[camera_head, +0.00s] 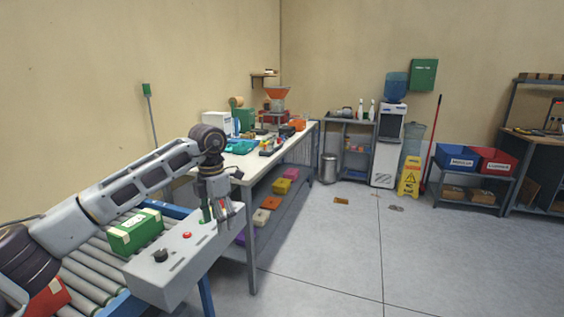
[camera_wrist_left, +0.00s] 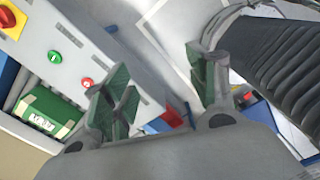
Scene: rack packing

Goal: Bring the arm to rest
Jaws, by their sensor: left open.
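My left arm comes in from the left in the head view, reaching over the roller conveyor. My left gripper (camera_head: 221,212) hangs at its end, pointing down beside the far end of the grey control box (camera_head: 172,277). In the left wrist view the two green-padded fingers of my left gripper (camera_wrist_left: 160,88) stand wide apart with nothing between them. The control box also shows in the left wrist view (camera_wrist_left: 75,30), with its green and red buttons. My right gripper is not in view.
A green box (camera_head: 133,234) sits on the conveyor rollers (camera_head: 92,262). A red box (camera_head: 48,300) is partly hidden by my arm. A long workbench (camera_head: 236,165) with several items stands behind the gripper. The floor to the right is mostly clear, up to blue and red bins (camera_head: 455,157).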

